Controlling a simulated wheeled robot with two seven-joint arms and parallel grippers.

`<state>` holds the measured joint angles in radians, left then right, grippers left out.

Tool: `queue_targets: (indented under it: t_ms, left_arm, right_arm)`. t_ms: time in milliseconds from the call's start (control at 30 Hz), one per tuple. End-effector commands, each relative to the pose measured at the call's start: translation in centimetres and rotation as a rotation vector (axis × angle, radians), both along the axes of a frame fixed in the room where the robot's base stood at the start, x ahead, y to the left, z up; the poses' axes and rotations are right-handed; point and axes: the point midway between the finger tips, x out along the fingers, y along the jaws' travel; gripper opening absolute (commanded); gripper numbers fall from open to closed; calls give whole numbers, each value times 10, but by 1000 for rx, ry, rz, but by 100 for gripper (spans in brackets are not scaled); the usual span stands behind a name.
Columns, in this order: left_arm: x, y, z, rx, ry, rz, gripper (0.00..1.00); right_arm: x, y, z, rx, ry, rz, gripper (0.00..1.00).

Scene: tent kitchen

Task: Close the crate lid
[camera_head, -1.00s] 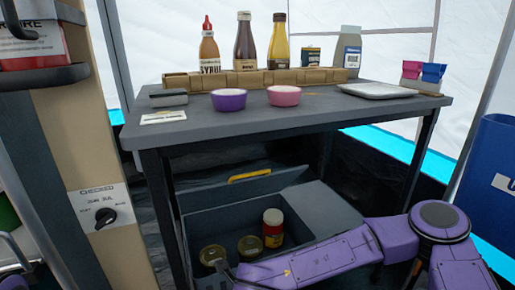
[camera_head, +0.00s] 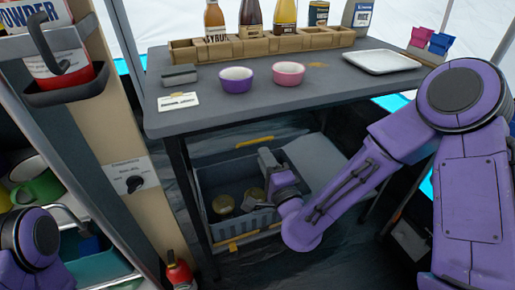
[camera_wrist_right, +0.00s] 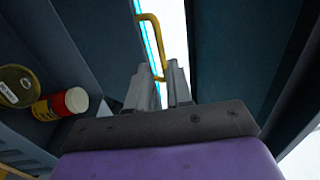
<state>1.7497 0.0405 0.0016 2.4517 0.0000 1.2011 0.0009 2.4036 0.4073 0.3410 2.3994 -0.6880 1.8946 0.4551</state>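The grey crate (camera_head: 248,222) stands under the table, its left compartment uncovered. Its lid (camera_head: 225,157) is raised at the back, with a yellow handle (camera_head: 254,142) on its upper edge. My right gripper (camera_head: 266,158) is over the opening, in front of the lid. In the right wrist view, the fingers (camera_wrist_right: 160,70) are a little apart, with the yellow handle (camera_wrist_right: 152,35) just beyond their tips; I cannot tell whether they touch it. Round tins (camera_head: 223,204) lie in the crate. My left gripper is out of view.
The tabletop (camera_head: 330,98) is above the crate, and its legs flank the space. Bowls, a tray (camera_head: 381,61) and bottles stand on top. A grey panel (camera_head: 315,160) covers the crate's right part. A red-capped bottle (camera_head: 179,274) is at the lower left.

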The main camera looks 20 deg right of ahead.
Motion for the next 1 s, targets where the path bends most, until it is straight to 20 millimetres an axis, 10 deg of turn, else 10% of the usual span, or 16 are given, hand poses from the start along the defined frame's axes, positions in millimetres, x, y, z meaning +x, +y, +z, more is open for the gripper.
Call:
queue_targets:
  t_ms: [300, 1000]
  left_arm:
    - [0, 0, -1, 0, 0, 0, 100]
    - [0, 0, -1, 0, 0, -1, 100]
  right_arm:
    - [53, 2, 7, 1, 0, 0, 20]
    - [57, 2, 7, 1, 2, 1, 0]
